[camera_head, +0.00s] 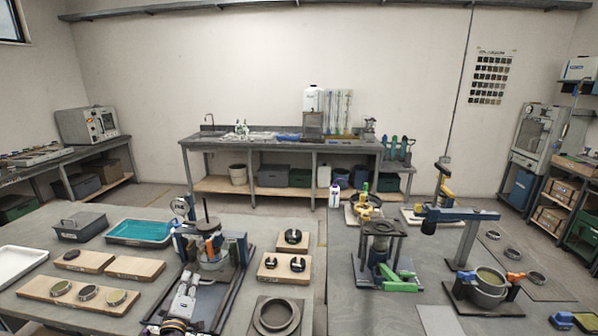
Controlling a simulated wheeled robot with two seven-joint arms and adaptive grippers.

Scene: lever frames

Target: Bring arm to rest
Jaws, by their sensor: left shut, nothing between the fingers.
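My white and grey left arm comes in from the lower left. Its gripper (194,267) is shut and empty, in front of a lever-type apparatus. The apparatus has a grey pot (217,270) on a dark base, with an upright dark rod (205,213) and orange and blue parts around it. The gripper overlaps the apparatus in the picture, and I cannot tell whether they touch. My right gripper does not show.
A blue-green tray (140,232), wooden boards (135,268) and a grey ring (276,315) surround the arm on the left table. Another table on the right holds a green-handled stand (380,262) and a pot (487,290). A gap separates the tables from the back workbench (290,146).

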